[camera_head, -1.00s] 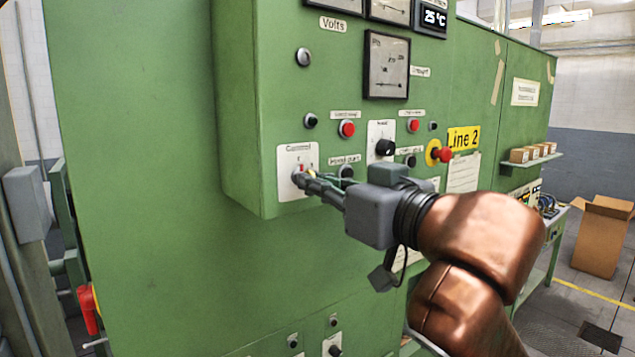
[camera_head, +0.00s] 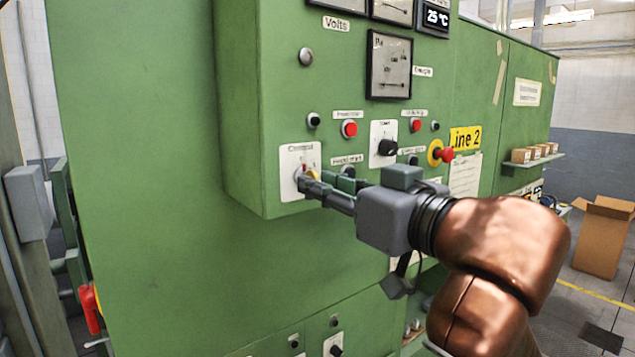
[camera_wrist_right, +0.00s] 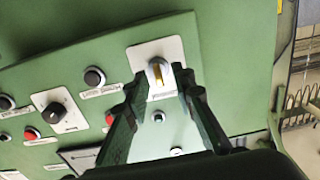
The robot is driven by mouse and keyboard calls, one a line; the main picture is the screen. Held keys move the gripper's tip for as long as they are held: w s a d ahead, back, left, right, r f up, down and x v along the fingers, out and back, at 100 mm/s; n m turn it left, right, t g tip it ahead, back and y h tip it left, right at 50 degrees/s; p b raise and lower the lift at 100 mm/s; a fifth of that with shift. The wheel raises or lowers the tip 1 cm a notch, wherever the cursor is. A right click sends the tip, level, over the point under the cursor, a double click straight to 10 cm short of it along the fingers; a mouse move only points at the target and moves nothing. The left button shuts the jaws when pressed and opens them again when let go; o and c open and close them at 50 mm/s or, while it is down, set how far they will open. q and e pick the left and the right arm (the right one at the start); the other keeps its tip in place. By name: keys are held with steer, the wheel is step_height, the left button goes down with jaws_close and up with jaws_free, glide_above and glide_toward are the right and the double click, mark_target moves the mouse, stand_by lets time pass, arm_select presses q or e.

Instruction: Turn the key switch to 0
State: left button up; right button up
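The key switch (camera_head: 303,171) sits on a white plate labelled "Control" (camera_head: 288,185), at the lower left corner of the green cabinet's raised panel. In the right wrist view its yellowish handle (camera_wrist_right: 157,72) stands out from the plate and looks roughly upright in that picture. My right gripper (camera_head: 310,183) is in front of the plate. In the wrist view its two fingertips (camera_wrist_right: 161,82) are apart, one on each side of the handle, with a visible gap; contact cannot be told. In the head view the fingers partly hide the switch. My left gripper is not in view.
Close by on the panel are a black rotary knob (camera_head: 387,147), red buttons (camera_head: 349,129) and a red emergency stop (camera_head: 445,155) on yellow. A dark button (camera_wrist_right: 95,76) is beside the switch plate. The green surface left of the panel is bare.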

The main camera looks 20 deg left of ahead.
steer(key=v, duration=1)
steer(key=shift+d, duration=0.25)
steer(key=shift+s, duration=0.1)
